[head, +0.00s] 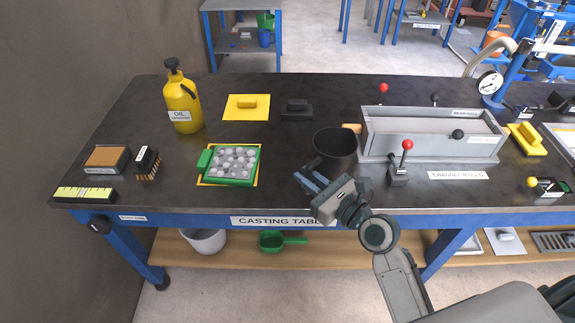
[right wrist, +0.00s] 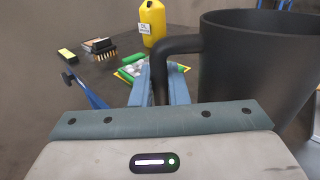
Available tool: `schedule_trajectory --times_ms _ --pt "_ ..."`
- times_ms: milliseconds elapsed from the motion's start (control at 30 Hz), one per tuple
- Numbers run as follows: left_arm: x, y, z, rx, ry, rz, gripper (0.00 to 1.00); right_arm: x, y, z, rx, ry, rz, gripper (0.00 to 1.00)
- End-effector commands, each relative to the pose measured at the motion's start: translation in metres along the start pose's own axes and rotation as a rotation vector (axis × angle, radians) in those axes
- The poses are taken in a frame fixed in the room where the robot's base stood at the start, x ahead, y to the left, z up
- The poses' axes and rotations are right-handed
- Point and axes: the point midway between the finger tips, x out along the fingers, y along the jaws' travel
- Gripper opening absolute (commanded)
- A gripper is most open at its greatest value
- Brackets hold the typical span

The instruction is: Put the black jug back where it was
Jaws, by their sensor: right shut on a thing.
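The black jug (head: 335,146) is upright over the front middle of the casting table (head: 290,200), just left of the channel mould (head: 430,140). I cannot tell whether its base touches the tabletop. My right gripper (head: 309,181) is at the jug's near left side. In the right wrist view the jug (right wrist: 262,60) fills the right side, and its curved handle passes between the fingers of my right gripper (right wrist: 160,85), which is shut on it. The lower handle is hidden by the gripper. My left gripper is not in view.
A red-knobbed lever (head: 398,172) stands right of the jug. Left are a green tray of grey pieces (head: 205,160) and a yellow oil bottle (head: 180,105). A tan piece (head: 353,128) shows behind the jug.

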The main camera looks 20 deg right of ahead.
Motion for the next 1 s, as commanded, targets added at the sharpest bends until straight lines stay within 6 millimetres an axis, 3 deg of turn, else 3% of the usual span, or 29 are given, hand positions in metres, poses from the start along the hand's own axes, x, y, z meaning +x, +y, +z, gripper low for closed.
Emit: schedule_trajectory --times_ms 200,400,567,800,1000 --pt "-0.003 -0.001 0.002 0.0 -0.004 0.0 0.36 0.057 -0.01 -0.002 0.001 -0.006 -0.002 0.0" --pt "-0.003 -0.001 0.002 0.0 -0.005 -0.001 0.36 0.091 -0.017 -0.007 -0.001 -0.003 -0.002 0.0" --pt "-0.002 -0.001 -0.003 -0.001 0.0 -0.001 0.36 0.1 -0.018 -0.011 -0.001 -0.002 -0.002 0.0" --pt "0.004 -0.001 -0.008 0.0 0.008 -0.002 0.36 0.1 -0.018 -0.041 0.0 -0.001 -0.002 0.0" --pt "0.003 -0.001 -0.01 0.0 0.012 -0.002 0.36 0.099 -0.018 -0.044 -0.002 -0.002 -0.004 0.0"
